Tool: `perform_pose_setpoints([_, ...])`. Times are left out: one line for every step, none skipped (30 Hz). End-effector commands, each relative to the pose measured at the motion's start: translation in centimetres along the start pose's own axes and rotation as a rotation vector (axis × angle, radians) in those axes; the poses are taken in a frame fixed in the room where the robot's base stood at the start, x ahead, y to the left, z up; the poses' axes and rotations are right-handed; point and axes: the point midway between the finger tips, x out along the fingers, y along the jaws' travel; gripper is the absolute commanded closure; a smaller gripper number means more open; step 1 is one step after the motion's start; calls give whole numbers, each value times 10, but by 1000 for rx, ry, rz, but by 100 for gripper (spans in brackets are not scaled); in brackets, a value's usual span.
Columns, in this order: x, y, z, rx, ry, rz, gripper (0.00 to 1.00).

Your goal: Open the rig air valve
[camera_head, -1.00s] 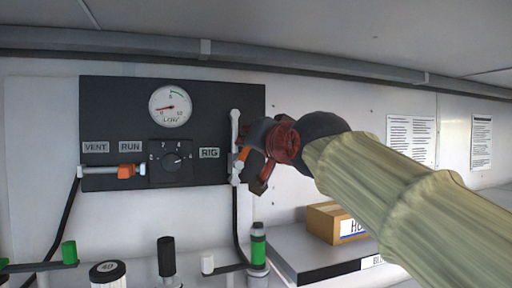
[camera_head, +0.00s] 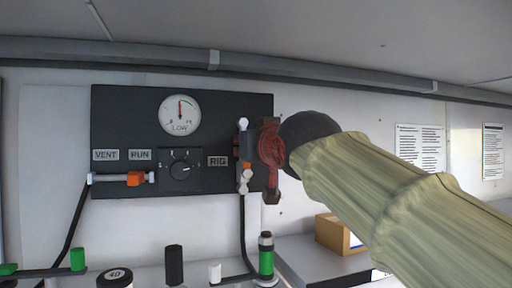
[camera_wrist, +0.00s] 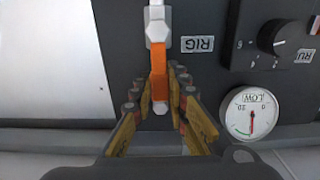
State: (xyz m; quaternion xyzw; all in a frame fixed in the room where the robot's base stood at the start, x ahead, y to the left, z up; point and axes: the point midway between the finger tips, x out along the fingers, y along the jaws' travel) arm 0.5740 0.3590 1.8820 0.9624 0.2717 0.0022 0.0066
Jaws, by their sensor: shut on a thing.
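The RIG air valve is a white fitting on the right edge of the black panel (camera_head: 210,110), beside the RIG label (camera_head: 217,161). Its orange handle (camera_head: 247,171) is partly hidden by my gripper (camera_head: 249,147) in the head view. In the wrist view, the orange handle (camera_wrist: 158,56) lies in line with the white pipe. My gripper (camera_wrist: 161,84) has its fingers on both sides of the handle's end and is shut on it. The round gauge (camera_head: 180,115) has its needle pointing about straight up.
Left on the panel are a black dial (camera_head: 180,169) and another orange-handled valve (camera_head: 135,179) under the VENT and RUN labels. Below stand green and black fittings (camera_head: 265,258). A cardboard box (camera_head: 335,234) sits on a grey shelf at right.

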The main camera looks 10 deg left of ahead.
Motion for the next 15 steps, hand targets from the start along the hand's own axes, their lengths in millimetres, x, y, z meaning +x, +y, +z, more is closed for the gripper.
perform_pose_setpoints([2, 0, 5, -4, -9, 0, 100])
perform_pose_setpoints([2, 0, 5, -4, -9, 0, 100])
perform_pose_setpoints([2, 0, 5, -4, -9, 0, 100])
perform_pose_setpoints([2, 0, 5, -4, -9, 0, 100])
perform_pose_setpoints([2, 0, 5, -4, -9, 1, 100])
perform_pose_setpoints([2, 0, 5, -4, -9, 0, 100])
perform_pose_setpoints([2, 0, 5, -4, -9, 1, 100])
perform_pose_setpoints([2, 0, 5, -4, -9, 1, 100])
perform_pose_setpoints([2, 0, 5, -4, -9, 1, 84])
perform_pose_setpoints([2, 0, 5, -4, -9, 1, 82])
perform_pose_setpoints([2, 0, 5, -3, -9, 0, 81])
perform_pose_setpoints([2, 0, 4, -3, -8, 0, 78])
perform_pose_setpoints([2, 0, 4, -3, -7, 0, 77])
perform_pose_setpoints([1, 0, 4, -2, -6, 0, 75])
perform_pose_setpoints([1, 0, 3, -2, -6, 0, 73])
